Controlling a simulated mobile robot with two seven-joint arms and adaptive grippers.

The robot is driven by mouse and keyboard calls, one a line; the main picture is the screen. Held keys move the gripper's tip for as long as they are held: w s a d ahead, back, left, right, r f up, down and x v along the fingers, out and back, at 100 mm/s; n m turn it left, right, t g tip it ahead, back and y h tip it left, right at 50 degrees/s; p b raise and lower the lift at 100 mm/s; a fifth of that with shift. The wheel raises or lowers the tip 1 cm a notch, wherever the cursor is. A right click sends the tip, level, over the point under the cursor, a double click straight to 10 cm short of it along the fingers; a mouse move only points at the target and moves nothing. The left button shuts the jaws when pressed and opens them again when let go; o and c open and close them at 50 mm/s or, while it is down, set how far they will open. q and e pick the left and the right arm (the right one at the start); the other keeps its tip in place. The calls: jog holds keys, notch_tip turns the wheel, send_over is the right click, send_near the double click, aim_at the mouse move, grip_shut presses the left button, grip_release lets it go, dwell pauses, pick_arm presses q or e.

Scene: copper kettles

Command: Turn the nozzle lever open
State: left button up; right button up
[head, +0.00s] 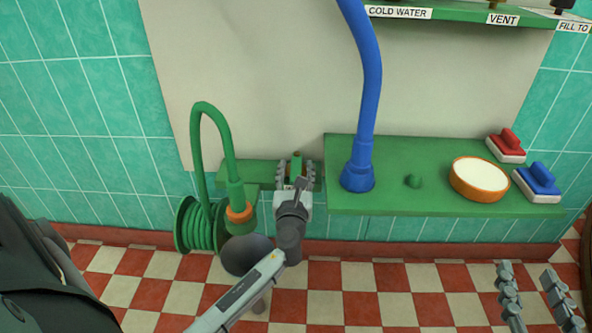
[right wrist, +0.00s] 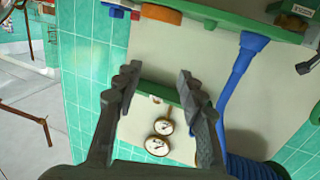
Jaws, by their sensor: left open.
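A green hose nozzle (head: 236,194) with an orange collar (head: 239,214) hangs from an arched green hose at centre left in the head view. My left gripper (head: 296,166) is open just right of it, over a small green shelf (head: 235,173). A narrow green upright piece (head: 297,158) shows between its fingers; I cannot tell whether it is the nozzle lever or whether the fingers touch it. No lever is clearly made out on the nozzle. My right gripper (head: 532,285) is open and empty at lower right; its parted fingers also show in the right wrist view (right wrist: 158,88).
A blue hose (head: 365,110) stands on the wider green shelf (head: 430,203), with a round orange-rimmed item (head: 479,179) and red (head: 507,143) and blue (head: 541,181) brushes. A coiled green hose (head: 197,227) hangs below left. Two gauges (right wrist: 158,136) show in the right wrist view.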

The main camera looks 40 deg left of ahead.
pick_arm(q)
grip_shut()
pick_arm(e)
jog(key=shift+w, duration=0.1)
pick_arm(q)
jog(key=m+h, duration=0.1)
jog(key=a+t+h, duration=0.1)
jog(key=shift+s+m+h+p, duration=0.25)
jog(key=shift+m+h+p, duration=0.05)
jog(key=shift+m+p, duration=0.1)
jog(key=shift+a+m+t+h, duration=0.1)
jog(key=shift+m+t+h, duration=0.3)
jog(key=shift+m+h, duration=0.3)
jog(key=shift+h, duration=0.3)
pick_arm(e)
jog(key=shift+d+f+g+h, duration=0.2)
jog(key=shift+d+f+g, duration=0.1)
jog(key=shift+f, duration=0.25)
jog(key=shift+d+f+g+h, duration=0.2)
jog(key=shift+d+f, duration=0.05)
jog(key=shift+f, duration=0.25)
pick_arm(q)
grip_release()
